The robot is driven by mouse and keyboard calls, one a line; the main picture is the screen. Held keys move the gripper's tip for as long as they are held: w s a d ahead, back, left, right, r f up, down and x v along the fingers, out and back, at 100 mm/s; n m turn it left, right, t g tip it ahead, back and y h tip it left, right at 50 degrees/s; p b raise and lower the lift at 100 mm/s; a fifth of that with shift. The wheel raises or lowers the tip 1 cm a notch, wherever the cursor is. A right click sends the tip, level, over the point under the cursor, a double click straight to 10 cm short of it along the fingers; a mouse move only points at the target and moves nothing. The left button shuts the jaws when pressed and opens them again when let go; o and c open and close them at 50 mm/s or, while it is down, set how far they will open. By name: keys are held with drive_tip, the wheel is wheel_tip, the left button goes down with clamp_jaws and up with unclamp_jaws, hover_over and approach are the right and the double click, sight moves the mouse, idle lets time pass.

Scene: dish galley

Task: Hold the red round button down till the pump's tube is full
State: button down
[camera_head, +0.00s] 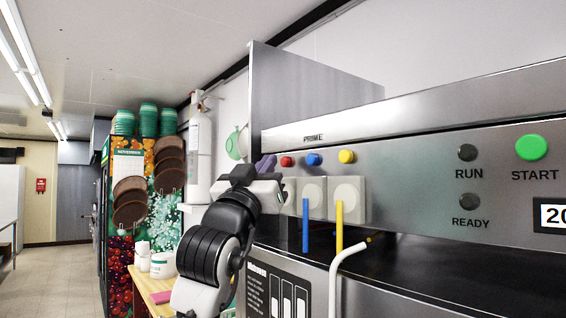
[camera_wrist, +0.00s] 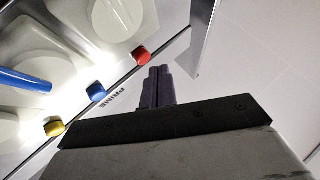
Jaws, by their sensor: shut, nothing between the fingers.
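The red round button (camera_head: 286,161) is the left one of three under the PRIME label on the steel panel. It also shows in the wrist view (camera_wrist: 143,56). My gripper (camera_head: 266,164) is shut and empty, its purple fingertips just left of the red button at about its height. In the wrist view the fingertips (camera_wrist: 159,72) lie just below and right of the red button; they look apart from it, but contact is hard to judge. A pale pump (camera_wrist: 118,14) shows beside the red button in the wrist view. I see no tube on it, so its fill cannot be told.
A blue button (camera_head: 313,159) and yellow button (camera_head: 346,156) sit close to the right. Below them are pumps with a blue tube (camera_head: 305,226) and yellow tube (camera_head: 339,226). A white bent pipe (camera_head: 334,275) rises in front. A green START button (camera_head: 531,147) is far right.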

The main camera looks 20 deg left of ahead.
drive_tip(key=shift+w+d, duration=0.25)
drive_tip(key=shift+w, duration=0.1)
drive_tip(key=shift+w+d, duration=0.3)
drive_tip(key=shift+w, duration=0.05)
idle(2.1)
idle(0.9)
drive_tip(key=shift+s+a, duration=0.55)
drive_tip(key=shift+s, duration=0.15)
drive_tip(key=s+a, duration=0.1)
drive_tip(key=s, duration=0.1)
drive_tip(key=s+a, duration=0.2)
drive_tip(key=shift+b, duration=0.35)
